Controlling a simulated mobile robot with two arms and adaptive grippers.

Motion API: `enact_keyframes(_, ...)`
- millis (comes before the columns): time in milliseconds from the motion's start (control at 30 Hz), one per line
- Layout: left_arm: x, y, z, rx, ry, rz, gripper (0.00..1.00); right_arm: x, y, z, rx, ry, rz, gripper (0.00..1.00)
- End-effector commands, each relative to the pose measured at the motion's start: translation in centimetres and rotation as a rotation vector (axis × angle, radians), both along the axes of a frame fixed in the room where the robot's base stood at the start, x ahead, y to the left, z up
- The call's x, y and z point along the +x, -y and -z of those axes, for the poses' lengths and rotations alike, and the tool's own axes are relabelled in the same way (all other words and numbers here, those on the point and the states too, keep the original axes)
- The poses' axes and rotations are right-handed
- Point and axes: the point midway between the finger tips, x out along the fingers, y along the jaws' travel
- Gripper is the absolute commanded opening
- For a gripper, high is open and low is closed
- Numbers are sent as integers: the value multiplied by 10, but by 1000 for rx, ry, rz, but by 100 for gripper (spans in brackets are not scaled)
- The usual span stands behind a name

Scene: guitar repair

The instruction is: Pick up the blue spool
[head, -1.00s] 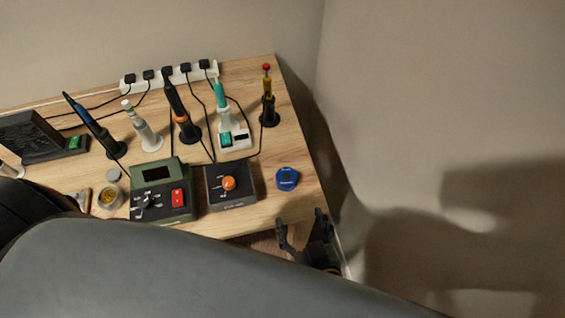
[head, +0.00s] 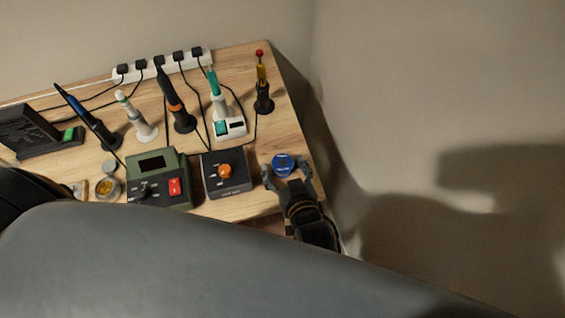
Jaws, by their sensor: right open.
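The blue spool (head: 283,163) is a small round blue disc near the right edge of the wooden table, right of the dark box with the orange knob. My right gripper (head: 286,170) is open, with its two fingers on either side of the spool's near half. I cannot tell whether the fingers touch it. My left gripper is not in view; only a dark part of that arm shows at the left edge.
The dark box with an orange knob (head: 226,182) stands close left of my right gripper. A green station with a red switch (head: 160,186) is beside it. Several soldering tools stand behind, with a power strip (head: 163,65) at the back. The table (head: 279,120) is bare behind the spool.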

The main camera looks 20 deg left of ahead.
Motion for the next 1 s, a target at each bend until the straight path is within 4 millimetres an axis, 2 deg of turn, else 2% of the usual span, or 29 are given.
enact_keyframes(100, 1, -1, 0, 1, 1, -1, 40, 9, -7, 4, 1, 0, 0, 72)
enact_keyframes(367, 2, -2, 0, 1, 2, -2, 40, 11, -8, 6, 1, 0, 0, 72)
enact_keyframes(600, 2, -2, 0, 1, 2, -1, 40, 11, -8, 6, 1, -1, 0, 25)
enact_keyframes(667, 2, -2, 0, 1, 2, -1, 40, 11, -8, 6, 1, -1, 0, 15)
enact_keyframes(867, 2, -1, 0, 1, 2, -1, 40, 11, -8, 5, 1, 0, 0, 15)
enact_keyframes(1000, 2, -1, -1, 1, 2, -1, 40, 11, -8, -6, 3, 3, 0, 15)
